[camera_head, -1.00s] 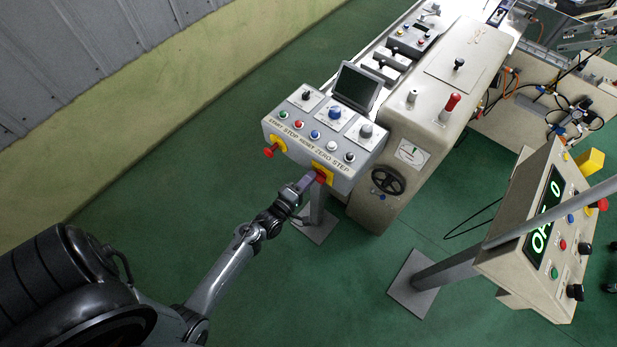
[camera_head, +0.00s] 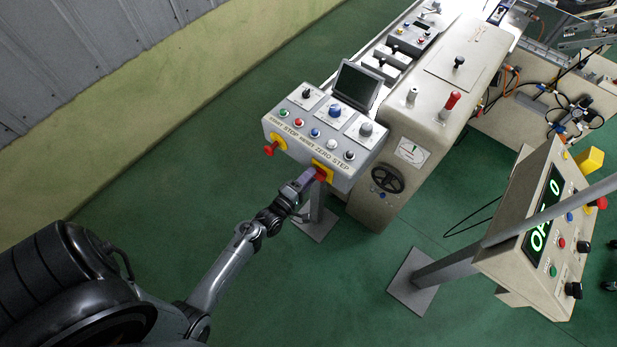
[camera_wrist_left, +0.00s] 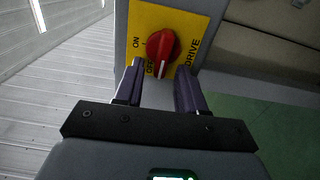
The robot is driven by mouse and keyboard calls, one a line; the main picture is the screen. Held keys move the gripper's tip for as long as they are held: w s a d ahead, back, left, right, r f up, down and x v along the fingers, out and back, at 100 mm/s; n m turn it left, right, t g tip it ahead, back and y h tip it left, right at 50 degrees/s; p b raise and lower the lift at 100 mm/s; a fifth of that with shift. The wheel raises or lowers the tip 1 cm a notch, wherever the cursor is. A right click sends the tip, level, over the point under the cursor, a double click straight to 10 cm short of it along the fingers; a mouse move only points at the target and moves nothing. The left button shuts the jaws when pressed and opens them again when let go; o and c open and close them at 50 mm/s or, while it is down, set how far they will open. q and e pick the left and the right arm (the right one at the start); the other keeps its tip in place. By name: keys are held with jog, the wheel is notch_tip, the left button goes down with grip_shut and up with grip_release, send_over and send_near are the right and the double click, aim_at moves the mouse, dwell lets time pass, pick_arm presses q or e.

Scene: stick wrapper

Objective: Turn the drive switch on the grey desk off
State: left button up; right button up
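The grey desk (camera_head: 262,127) stands upper centre in the head view. The red drive switch (camera_head: 321,174) is on a yellow plate on its front, low right. In the left wrist view the red knob (camera_wrist_left: 162,46) sits on the yellow plate (camera_wrist_left: 190,22), labelled ON, OFF and DRIVE. Its white line points down, toward the gripper, close to the OFF lettering. My left gripper (camera_head: 306,182) is at the switch. My right gripper is not in view.
Another red knob (camera_head: 270,149) on yellow is at the desk's front left. A small screen (camera_head: 357,86) stands behind the desk's buttons. The beige machine (camera_head: 440,95) adjoins on the right, and a display panel (camera_head: 540,230) on a post stands lower right. Green floor is clear around my arm.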

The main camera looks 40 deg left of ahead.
pick_arm(q)
jog(key=shift+s, duration=0.1)
jog(key=s+d, duration=0.1)
jog(key=s, duration=0.9)
jog(key=shift+s, duration=0.3)
